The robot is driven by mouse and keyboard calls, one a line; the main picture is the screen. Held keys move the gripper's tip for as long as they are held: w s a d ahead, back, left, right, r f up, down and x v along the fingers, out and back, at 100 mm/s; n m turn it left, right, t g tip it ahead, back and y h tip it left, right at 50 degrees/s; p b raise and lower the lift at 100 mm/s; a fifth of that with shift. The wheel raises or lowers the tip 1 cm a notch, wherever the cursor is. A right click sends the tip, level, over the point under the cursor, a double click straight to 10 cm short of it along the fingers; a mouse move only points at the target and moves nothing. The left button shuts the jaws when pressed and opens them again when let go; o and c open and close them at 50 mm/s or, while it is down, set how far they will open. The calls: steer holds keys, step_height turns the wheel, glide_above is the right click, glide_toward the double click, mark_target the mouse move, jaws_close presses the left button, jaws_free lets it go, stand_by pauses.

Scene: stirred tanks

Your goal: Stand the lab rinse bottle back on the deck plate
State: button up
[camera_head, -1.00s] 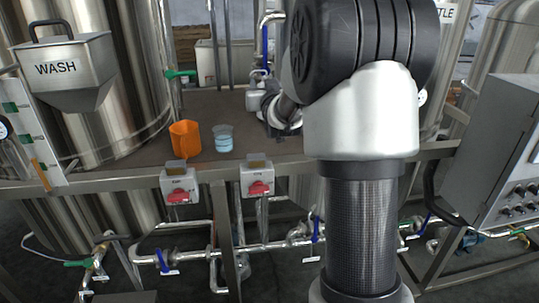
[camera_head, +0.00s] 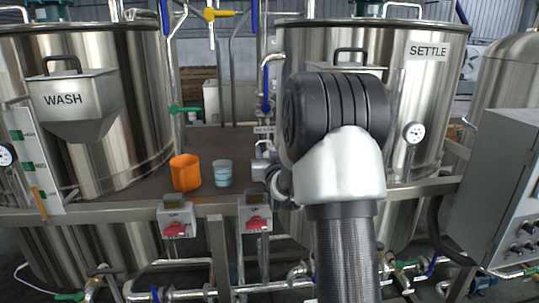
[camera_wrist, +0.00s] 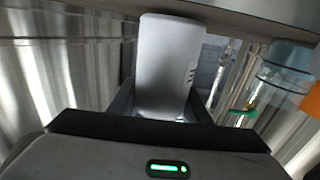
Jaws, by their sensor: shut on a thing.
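In the wrist view my gripper (camera_wrist: 160,112) is shut on a pale grey, smooth-sided object with small dark marks, which I take to be the lab rinse bottle (camera_wrist: 168,62). Its lower end in the picture sits between the dark fingers. The brown deck plate (camera_head: 140,190) lies between the tanks in the head view. In that view my arm covers the deck's right part, and the gripper and bottle cannot be made out clearly. From these frames I cannot tell whether the bottle touches the deck.
An orange jug (camera_head: 185,173) and a clear beaker with blue liquid (camera_head: 222,174) stand on the deck, left of my arm. The WASH tank (camera_head: 140,100) and SETTLE tank (camera_head: 440,100) flank it. Red-handled switch boxes (camera_head: 257,218) line the front edge. Pipes and valves rise behind.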

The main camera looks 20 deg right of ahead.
steer(key=shift+f+b, duration=0.3)
steer(key=o, duration=1.2)
steer(key=shift+r, duration=0.1)
